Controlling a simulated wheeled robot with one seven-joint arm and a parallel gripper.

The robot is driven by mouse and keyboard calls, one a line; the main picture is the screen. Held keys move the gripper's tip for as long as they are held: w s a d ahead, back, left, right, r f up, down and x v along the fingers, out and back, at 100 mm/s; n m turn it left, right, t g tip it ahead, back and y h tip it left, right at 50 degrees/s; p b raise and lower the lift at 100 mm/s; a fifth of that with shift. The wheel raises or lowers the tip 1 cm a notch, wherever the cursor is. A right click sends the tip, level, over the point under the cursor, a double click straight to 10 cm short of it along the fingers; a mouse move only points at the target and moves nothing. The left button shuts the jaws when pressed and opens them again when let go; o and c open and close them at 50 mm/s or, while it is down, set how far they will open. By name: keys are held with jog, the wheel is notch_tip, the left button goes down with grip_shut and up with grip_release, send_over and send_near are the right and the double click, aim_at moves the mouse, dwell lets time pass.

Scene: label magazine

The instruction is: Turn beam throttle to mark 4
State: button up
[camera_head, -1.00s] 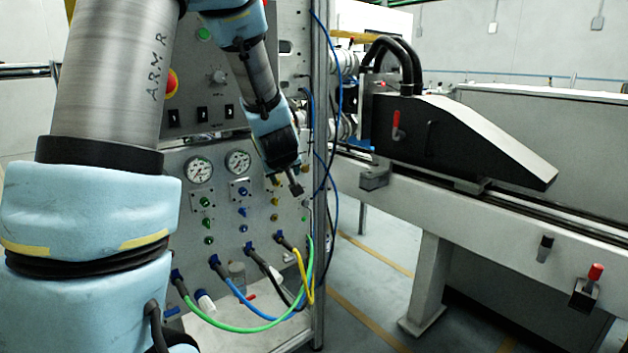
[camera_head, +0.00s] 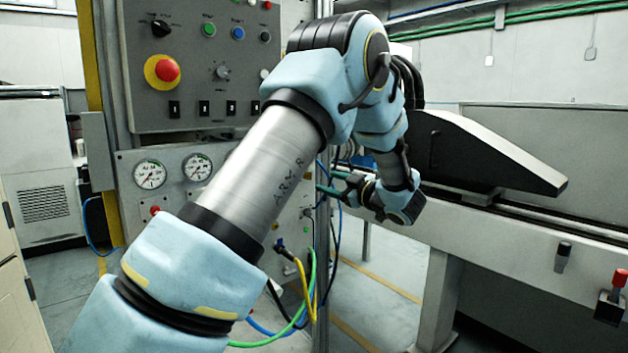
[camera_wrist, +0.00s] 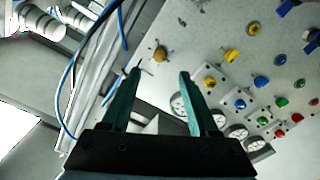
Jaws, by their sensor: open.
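No readable label names the beam throttle, so I cannot tell for certain which control it is. In the wrist view a small brass-coloured knob (camera_wrist: 161,53) with dark marks around it sits near the panel edge. It appears just beyond and between the fingertips of my gripper (camera_wrist: 159,74), with a gap. My gripper is open and empty; its teal fingers also show in the head view (camera_head: 325,181), pointing left at the panel's right edge. A grey knob (camera_head: 222,72) with a scale is on the upper panel. Its pointer setting is too small to read. My arm hides much of the lower panel.
Several coloured knobs (camera_wrist: 260,81) and gauges (camera_wrist: 178,104) lie to the right in the wrist view. A blue cable (camera_wrist: 68,85) runs along the frame post at left. A red emergency button (camera_head: 167,70) is on the upper panel. A long bench (camera_head: 480,230) stands at right.

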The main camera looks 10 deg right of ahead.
jog(key=x, duration=0.7)
jog(key=shift+w, duration=0.2)
jog(key=shift+a, duration=0.15)
jog(key=shift+c, duration=0.2)
grip_shut()
